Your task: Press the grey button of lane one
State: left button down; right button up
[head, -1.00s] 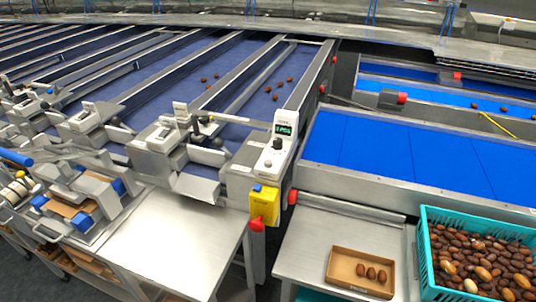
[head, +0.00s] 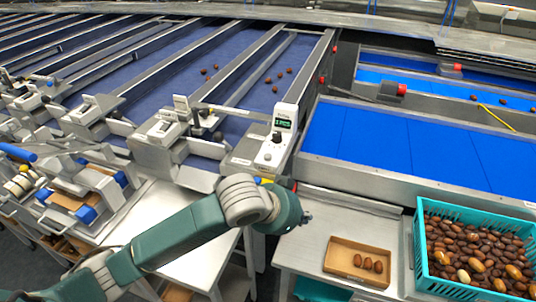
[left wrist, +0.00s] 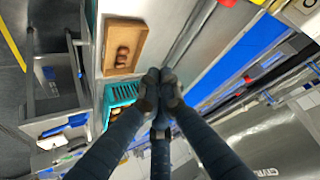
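A white control box (head: 278,138) with a green-lit display and a dark knob stands at the front end of the nearest blue lane (head: 262,88). My right gripper is in neither view.
A cardboard tray (head: 338,267) with three dates and a teal crate (head: 425,270) full of dates stand at the right. A wide blue belt (head: 400,145) lies behind them. My left arm hides most of the yellow box under the control box.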

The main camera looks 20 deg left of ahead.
pick_arm(q)
jog(key=w+a+r+t+y, duration=0.1)
jog(key=w+a+r, duration=0.6)
jog(key=w+r, duration=0.25)
notch_tip(320, 180, up, 8)
jog(key=n+t+y, duration=0.1)
jog(key=n, duration=0.1)
send_over(266, 156)
jog(key=shift+f, duration=0.15)
jog(key=shift+f, duration=0.1)
notch_tip(266, 156, down, 8)
jog(key=b, duration=0.8)
jog(key=shift+f, duration=0.3)
